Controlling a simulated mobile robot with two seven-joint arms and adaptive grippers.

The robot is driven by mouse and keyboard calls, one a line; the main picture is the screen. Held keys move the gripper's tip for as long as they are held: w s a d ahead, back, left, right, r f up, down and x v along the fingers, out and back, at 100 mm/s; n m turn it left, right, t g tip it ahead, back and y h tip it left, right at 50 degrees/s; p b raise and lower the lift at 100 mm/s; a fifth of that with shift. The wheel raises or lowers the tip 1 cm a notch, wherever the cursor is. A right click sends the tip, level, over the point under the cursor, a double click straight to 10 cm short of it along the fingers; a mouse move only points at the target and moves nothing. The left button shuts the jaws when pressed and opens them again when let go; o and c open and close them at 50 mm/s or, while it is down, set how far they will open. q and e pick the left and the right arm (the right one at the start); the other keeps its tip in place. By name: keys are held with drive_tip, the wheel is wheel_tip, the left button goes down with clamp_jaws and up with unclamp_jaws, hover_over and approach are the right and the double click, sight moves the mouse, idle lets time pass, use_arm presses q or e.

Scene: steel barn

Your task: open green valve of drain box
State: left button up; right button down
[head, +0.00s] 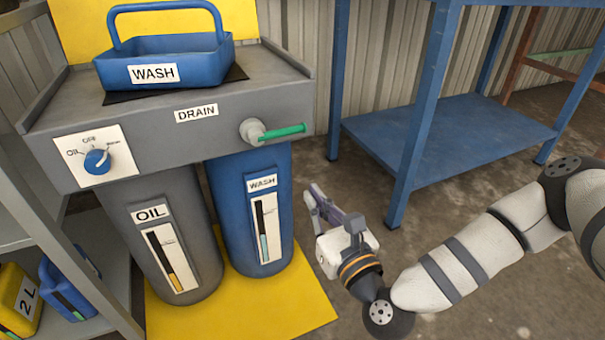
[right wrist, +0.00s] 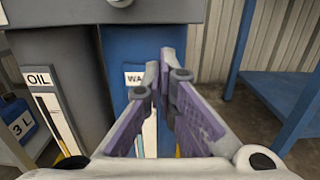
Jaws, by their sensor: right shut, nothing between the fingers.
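The drain box (head: 100,120) is a grey unit labelled DRAIN on its front. Its green valve handle (head: 284,132) sticks out to the right, about level, from a grey fitting (head: 252,131) at the right of the front. In the right wrist view part of that grey fitting (right wrist: 120,3) shows at the top edge; the green handle is out of frame. My right gripper (head: 313,190) is below and right of the handle, apart from it. Its purple-padded fingers (right wrist: 166,80) are shut and empty, pointing toward the blue drum. My left gripper is out of view.
A blue WASH tray (head: 165,68) sits on top of the box. A blue selector knob (head: 97,161) is at the front left. Below stand a grey OIL drum (head: 150,205) and blue WASH drum (head: 240,190). A blue table (head: 450,135) stands right; a shelf with cans is left.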

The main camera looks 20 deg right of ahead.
sight(278, 132)
drive_tip(key=w+r+b, duration=0.1)
drive_tip(key=w+r, duration=0.3)
drive_tip(key=w, duration=0.5)
drive_tip(key=shift+w+a, duration=0.25)
drive_tip(key=shift+w, duration=0.05)
drive_tip(key=shift+r, duration=0.25)
drive_tip(key=shift+d+r+n, duration=0.1)
drive_tip(key=shift+d+n, duration=0.05)
drive_tip(key=shift+n, duration=0.25)
